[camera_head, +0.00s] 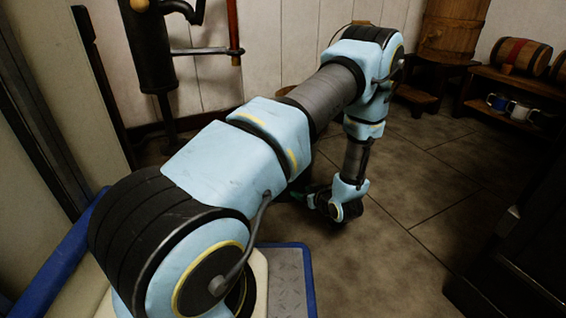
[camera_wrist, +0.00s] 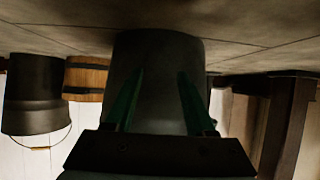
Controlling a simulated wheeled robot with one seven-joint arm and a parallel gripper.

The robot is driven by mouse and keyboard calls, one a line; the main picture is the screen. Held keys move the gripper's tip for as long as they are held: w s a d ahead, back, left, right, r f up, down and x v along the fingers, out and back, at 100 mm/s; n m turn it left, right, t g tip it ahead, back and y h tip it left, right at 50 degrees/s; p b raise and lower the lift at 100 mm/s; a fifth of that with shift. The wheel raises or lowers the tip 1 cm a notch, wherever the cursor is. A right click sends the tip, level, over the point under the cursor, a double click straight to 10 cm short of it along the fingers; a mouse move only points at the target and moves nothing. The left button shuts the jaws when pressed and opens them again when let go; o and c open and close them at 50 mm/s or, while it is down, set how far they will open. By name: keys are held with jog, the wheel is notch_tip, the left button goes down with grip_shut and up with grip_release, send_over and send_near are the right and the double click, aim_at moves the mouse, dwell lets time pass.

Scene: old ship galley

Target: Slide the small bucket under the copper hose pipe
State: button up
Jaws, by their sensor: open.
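The wrist view is upside down, with the floor at the top. A dark grey bucket-like vessel (camera_wrist: 160,48) fills its middle, straight ahead of my gripper (camera_wrist: 160,72). My green fingers are open, one toward each side of the vessel; I cannot tell whether they touch it. Another dark bucket (camera_wrist: 33,90) with a wire handle stands at the left of that view. A copper-brown pipe (camera_head: 233,30) runs down the wall beside a black hand pump (camera_head: 150,50).
A wooden tub (camera_wrist: 86,78) stands beside the handled bucket. In the head view, a tall wooden barrel (camera_head: 447,30) is at the back, and a low shelf (camera_head: 510,80) at right holds small casks (camera_head: 520,55) and mugs (camera_head: 517,108). The tiled floor (camera_head: 430,190) right of my arm is clear.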

jog(key=shift+w+a, duration=0.65)
jog(key=shift+w, duration=0.65)
jog(key=shift+w+a, duration=0.7)
jog(key=shift+w, duration=0.65)
jog(key=shift+w+a, duration=0.65)
jog(key=shift+w, duration=0.65)
jog(key=shift+w+a, duration=0.35)
jog(key=shift+w, duration=0.35)
jog(key=shift+w+a, duration=0.4)
jog(key=shift+w, duration=0.35)
jog(key=shift+w+a, duration=0.35)
jog(key=shift+w, duration=0.35)
jog(key=shift+w+a+b, duration=0.1)
jog(key=shift+w+a, duration=0.2)
jog(key=shift+w, duration=0.3)
jog(key=shift+w+a+b, duration=0.1)
jog(key=shift+w+a, duration=0.2)
jog(key=shift+w, duration=0.35)
jog(key=shift+w+a+b, duration=0.1)
jog(key=shift+w+a, duration=0.2)
jog(key=shift+w, duration=0.4)
jog(key=shift+w+a+b, duration=0.35)
jog(key=shift+w+a, duration=0.3)
jog(key=shift+w, duration=0.65)
jog(key=shift+w+a+b, duration=0.35)
jog(key=shift+w+a, duration=0.35)
jog(key=shift+w, duration=0.6)
jog(key=shift+w+a+b, duration=0.35)
jog(key=shift+w+a, duration=0.3)
jog(key=shift+w, duration=0.65)
